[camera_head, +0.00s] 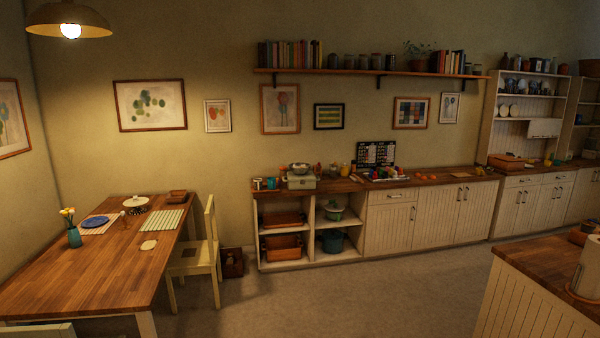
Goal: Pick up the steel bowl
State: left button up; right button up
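A small greyish bowl (300,168), which looks like steel, sits on top of a pale boxy kitchen scale (301,182). The scale stands on the left part of the wooden counter along the back wall. The bowl is far off and small, so its material and contents are hard to tell. Neither of my grippers shows in the head view.
A wooden dining table (95,270) with a pale chair (198,262) is at the left. An island counter (545,262) with a paper roll is at the right. Low cabinets (425,217) line the back wall. The grey floor (370,300) between is clear.

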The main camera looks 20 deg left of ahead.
aim_at(300, 169)
jog(key=u, duration=0.35)
jog(key=i, duration=1.85)
jog(key=u, duration=0.6)
jog(key=i, duration=3.9)
jog(key=z, duration=0.45)
jog(key=i, duration=1.6)
jog(key=z, duration=0.25)
